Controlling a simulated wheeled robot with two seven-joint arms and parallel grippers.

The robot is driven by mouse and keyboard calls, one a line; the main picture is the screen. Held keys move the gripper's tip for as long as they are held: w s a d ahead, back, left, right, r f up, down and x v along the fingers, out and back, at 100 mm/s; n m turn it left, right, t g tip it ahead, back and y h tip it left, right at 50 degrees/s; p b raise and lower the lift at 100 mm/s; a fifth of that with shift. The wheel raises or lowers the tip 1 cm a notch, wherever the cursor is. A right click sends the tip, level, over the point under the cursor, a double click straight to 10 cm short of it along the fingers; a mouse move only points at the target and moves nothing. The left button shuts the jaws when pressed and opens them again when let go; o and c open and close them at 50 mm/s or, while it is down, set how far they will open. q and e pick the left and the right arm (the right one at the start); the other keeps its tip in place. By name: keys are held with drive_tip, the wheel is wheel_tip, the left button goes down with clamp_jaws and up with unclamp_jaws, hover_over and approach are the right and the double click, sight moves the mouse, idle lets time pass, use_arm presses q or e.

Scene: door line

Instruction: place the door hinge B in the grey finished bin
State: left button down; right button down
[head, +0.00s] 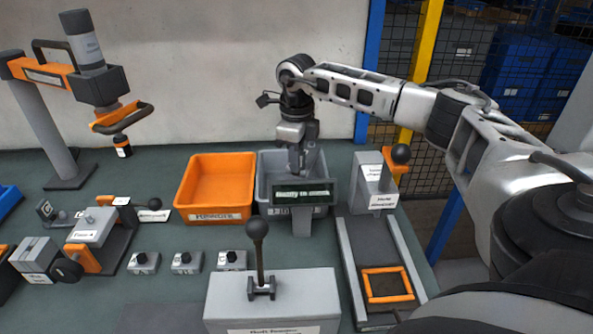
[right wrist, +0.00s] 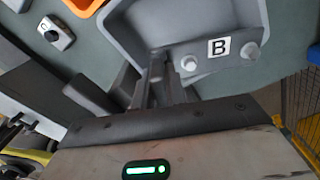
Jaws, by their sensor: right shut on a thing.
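The door hinge B (right wrist: 225,50) is a dark grey plate with a white B label and pale round bolt heads, seen in the right wrist view. My right gripper (right wrist: 165,88) is shut on it at the plate's left end. The grey finished bin (head: 265,186) stands at the back middle of the bench; its rim and inside also show behind the hinge in the right wrist view (right wrist: 118,30). In the head view my right gripper (head: 301,168) is over the bin. The hinge is hard to make out there. My left gripper is not in view.
The orange rework bin (head: 216,186) stands directly left of the grey one. A small dark display (head: 303,192) stands in front of the grey bin and hides part of it. A grey box with a black-knobbed lever (head: 270,300) is nearer. A grey box (head: 368,180) stands right.

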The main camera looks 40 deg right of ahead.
drive_tip(key=shift+w+f, duration=0.1)
drive_tip(key=shift+f, duration=0.7)
drive_tip(key=shift+r, duration=0.15)
drive_tip(key=shift+f+b, duration=0.35)
drive_tip(key=shift+f, duration=0.25)
drive_tip(key=c, duration=1.7)
unclamp_jaws()
drive_tip(key=shift+o, duration=1.3)
